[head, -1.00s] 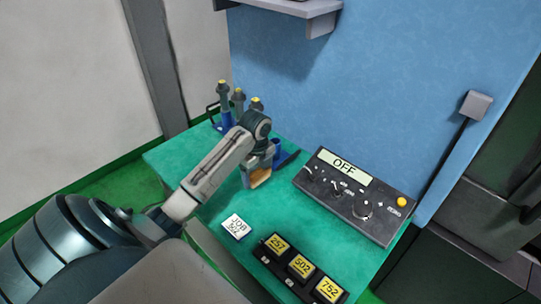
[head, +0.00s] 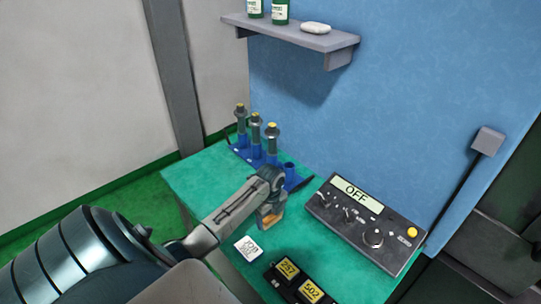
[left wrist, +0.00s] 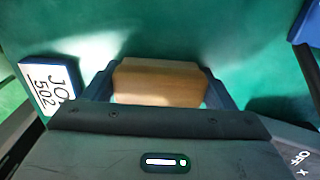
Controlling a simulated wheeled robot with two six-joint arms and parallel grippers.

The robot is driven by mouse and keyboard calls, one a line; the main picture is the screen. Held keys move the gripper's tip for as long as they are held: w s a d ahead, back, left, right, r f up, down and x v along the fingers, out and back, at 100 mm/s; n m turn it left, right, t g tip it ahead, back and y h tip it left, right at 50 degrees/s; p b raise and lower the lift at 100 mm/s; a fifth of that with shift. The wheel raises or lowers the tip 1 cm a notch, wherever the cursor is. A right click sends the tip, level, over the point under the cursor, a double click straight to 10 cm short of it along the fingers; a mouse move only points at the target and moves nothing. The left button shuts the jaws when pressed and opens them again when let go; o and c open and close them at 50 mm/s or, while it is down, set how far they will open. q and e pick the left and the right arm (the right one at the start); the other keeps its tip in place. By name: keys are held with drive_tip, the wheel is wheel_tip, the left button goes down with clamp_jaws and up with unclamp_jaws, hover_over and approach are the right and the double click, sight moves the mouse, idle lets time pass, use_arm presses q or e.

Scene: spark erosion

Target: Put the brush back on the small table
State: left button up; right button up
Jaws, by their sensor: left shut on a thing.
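My left gripper (head: 268,222) is shut on the brush, a wooden block (left wrist: 160,82) clasped between its two fingers in the left wrist view. In the head view a small orange-brown part of the brush (head: 270,218) shows under the gripper; the rest is hidden. They are over the green-topped small table (head: 205,182), between the blue holder and the white job card (head: 248,249). I cannot tell whether the brush touches the tabletop. My right gripper is not in view.
A blue holder (head: 245,153) with several upright tools stands at the table's back. A black control box (head: 365,228) reading OFF is on the right. A black tray with yellow number blocks (head: 288,269) is in front. A shelf (head: 290,34) juts from the blue wall. The table's left part is clear.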

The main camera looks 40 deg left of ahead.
use_arm(q)
drive_tip(key=shift+f, duration=0.15)
drive_tip(key=o, duration=0.9)
drive_tip(key=shift+o, duration=0.2)
drive_tip(key=shift+r, duration=0.4)
wheel_tip(320, 180, up, 11)
drive_tip(key=b, duration=0.4)
drive_tip(key=shift+w+f, duration=0.1)
drive_tip(key=shift+f, duration=0.1)
drive_tip(key=shift+r, duration=0.5)
